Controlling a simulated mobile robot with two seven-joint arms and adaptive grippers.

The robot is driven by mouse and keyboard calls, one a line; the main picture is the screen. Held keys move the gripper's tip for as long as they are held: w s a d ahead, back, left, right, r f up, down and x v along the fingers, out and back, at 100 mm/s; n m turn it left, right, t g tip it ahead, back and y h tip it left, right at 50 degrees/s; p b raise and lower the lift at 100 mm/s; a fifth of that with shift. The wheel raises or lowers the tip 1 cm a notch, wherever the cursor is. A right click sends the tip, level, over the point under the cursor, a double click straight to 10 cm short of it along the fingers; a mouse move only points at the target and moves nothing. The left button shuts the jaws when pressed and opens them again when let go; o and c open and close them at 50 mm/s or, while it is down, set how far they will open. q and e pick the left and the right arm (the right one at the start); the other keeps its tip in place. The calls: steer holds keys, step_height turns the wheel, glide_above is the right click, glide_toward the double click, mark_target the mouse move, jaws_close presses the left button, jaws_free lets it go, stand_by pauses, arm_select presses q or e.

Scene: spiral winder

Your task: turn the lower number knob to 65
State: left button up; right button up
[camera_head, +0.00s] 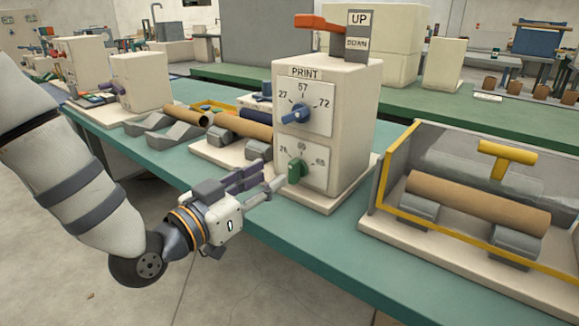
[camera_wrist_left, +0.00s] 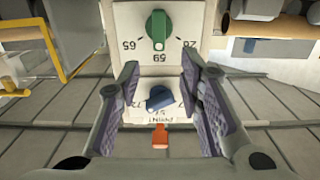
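The beige print box (camera_head: 345,130) stands on the green table. Its lower dial plate (camera_head: 318,176) carries a green knob (camera_head: 296,171), which stands roughly upright. The number above the knob looks like 65; those at the sides are hard to read. In the left wrist view the picture is upside down, and the green knob (camera_wrist_left: 158,28) is at the top centre. A blue knob (camera_head: 296,114) sits on the upper dial, between 27, 57 and 72. My left gripper (camera_head: 270,175) is open and empty, just in front of the green knob, apart from it. My right gripper is not in view.
A red lever (camera_head: 318,22) and an UP/DOWN sign top the box. A yellow-framed guard with a brown roll (camera_head: 478,200) stands to the right. Brown rolls on grey cradles (camera_head: 240,130) stand to the left.

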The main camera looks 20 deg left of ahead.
mark_target(290, 164)
arm_select(q)
steer(key=x, duration=0.7)
steer(key=shift+w+d+f, duration=0.1)
steer(key=shift+w+f, duration=0.05)
steer(key=shift+w, duration=0.05)
steer(key=shift+c, duration=0.3)
jaws_close()
